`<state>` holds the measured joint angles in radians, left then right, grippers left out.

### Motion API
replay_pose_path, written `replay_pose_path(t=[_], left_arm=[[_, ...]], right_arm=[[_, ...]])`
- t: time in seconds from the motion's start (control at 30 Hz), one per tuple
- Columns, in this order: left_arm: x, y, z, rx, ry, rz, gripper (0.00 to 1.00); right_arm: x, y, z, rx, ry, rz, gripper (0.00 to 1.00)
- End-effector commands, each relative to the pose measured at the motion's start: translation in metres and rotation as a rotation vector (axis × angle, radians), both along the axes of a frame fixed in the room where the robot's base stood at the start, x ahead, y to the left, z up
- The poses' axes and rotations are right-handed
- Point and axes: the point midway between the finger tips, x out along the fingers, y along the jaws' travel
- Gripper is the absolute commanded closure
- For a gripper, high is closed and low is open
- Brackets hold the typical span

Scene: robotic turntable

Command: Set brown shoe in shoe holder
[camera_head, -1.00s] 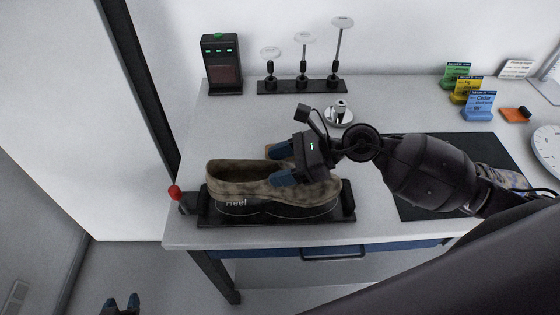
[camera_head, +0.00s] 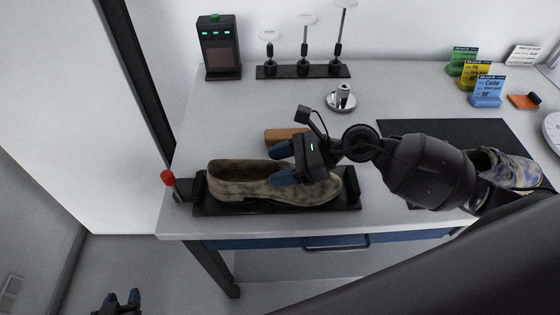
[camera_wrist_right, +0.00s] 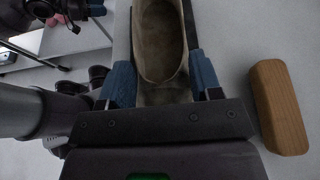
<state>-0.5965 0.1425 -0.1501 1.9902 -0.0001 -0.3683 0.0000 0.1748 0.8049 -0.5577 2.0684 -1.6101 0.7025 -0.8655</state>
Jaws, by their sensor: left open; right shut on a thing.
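The brown shoe (camera_head: 240,180) sits in the black shoe holder (camera_head: 352,205) at the table's front left, its heel to the left and toe to the right. My right gripper (camera_head: 287,163) is shut on the toe part of the shoe. In the right wrist view the shoe (camera_wrist_right: 160,85) shows between the blue fingers, with its opening pointing away. The holder's floor is mostly hidden under the shoe. My left gripper (camera_head: 122,298) is open and empty at the lower left, below and off the table.
A red-knobbed lever (camera_head: 168,178) stands at the holder's left end. A wooden block (camera_head: 284,135) lies behind the shoe. A three-post stand (camera_head: 303,70) and black device (camera_head: 219,50) stand at the back.

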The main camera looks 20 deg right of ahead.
Motion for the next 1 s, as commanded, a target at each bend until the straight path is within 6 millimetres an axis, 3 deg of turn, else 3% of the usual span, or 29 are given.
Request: replay_pose_path(t=[0.2,0.23,0.4,0.77,1.0], left_arm=[[-0.004,0.001,-0.002,0.000,0.007,0.002,0.57],[-0.004,0.001,-0.002,0.000,0.009,0.002,0.57],[-0.006,0.001,-0.003,0.001,0.012,0.003,0.57],[-0.004,0.001,-0.003,0.000,0.009,0.002,0.57],[-0.002,0.000,-0.009,0.000,0.007,0.001,0.57]], right_arm=[[0.000,0.000,0.001,0.001,-0.003,0.000,0.95],[0.000,0.000,0.001,0.001,-0.003,0.000,0.39],[0.000,0.000,0.001,0.001,-0.002,-0.001,0.13],[-0.001,-0.004,0.001,-0.002,0.000,-0.001,0.12],[-0.009,-0.033,0.011,-0.004,0.001,-0.002,0.12]])
